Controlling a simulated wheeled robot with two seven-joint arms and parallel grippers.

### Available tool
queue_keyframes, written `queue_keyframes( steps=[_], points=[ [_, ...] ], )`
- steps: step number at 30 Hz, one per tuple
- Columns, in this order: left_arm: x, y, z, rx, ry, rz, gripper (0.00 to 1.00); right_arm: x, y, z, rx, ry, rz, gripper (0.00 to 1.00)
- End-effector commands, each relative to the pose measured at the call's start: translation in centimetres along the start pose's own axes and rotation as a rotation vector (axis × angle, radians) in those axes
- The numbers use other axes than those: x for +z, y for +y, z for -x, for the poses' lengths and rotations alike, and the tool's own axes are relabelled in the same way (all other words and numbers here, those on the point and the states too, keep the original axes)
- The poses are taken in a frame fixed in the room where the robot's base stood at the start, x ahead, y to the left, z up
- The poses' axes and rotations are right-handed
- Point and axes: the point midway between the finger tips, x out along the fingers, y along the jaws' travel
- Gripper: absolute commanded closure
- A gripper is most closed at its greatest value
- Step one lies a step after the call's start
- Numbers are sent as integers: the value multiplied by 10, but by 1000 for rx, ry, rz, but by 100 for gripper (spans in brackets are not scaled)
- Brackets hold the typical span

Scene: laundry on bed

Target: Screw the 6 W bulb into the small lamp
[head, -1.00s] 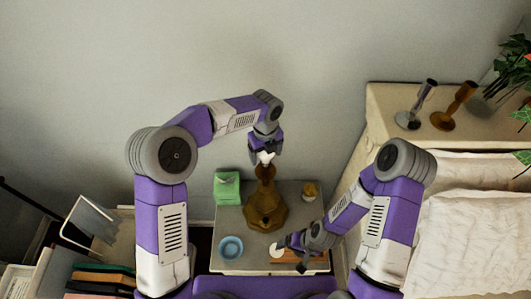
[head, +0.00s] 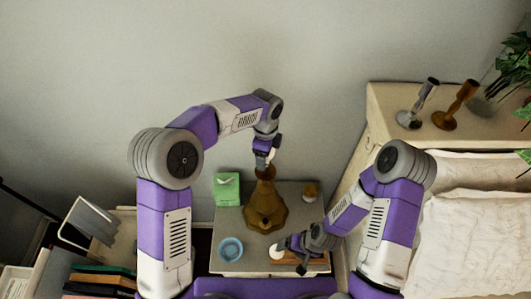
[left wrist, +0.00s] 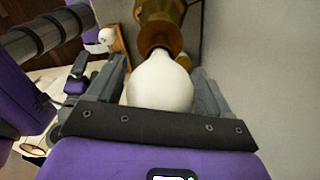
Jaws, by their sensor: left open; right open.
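The small lamp (head: 266,208) is brass-brown and stands upright on the bedside table. A white bulb (left wrist: 160,82) has its narrow end at the lamp's brass collar (left wrist: 160,30) in the left wrist view; how deep it sits is hidden. Any wattage mark is not readable. My left gripper (head: 269,158) is open at the top of the lamp, with its fingers on either side of the bulb. My right gripper (head: 290,255) is open low over the table's front, beside a white round object (head: 276,251) on a wooden piece (head: 300,267).
The bedside table (head: 292,195) also bears a green tissue box (head: 227,189), a blue bowl (head: 231,249) and a small brown-and-white item (head: 310,191). A bed (head: 465,225) stands at right, with candlesticks (head: 447,112) on its headboard. Books (head: 100,280) are at lower left.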

Motion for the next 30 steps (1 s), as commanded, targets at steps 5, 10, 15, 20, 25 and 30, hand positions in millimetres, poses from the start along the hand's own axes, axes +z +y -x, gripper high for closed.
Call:
queue_keyframes(
  steps=[5,10,15,20,25,30],
  points=[
    [0,0,0,0,0,134,20,0,1,-2,0,0,0,8],
    [0,0,0,-1,0,274,20,0,1,-3,0,0,0,8],
    [0,0,0,0,0,422,20,0,2,-4,0,0,0,8],
    [-1,0,0,0,1,527,20,0,2,-5,0,0,0,8],
    [0,0,0,0,0,700,20,0,2,-6,0,0,0,8],
    [0,0,0,0,0,796,20,0,3,-7,0,0,0,8]
  ],
)
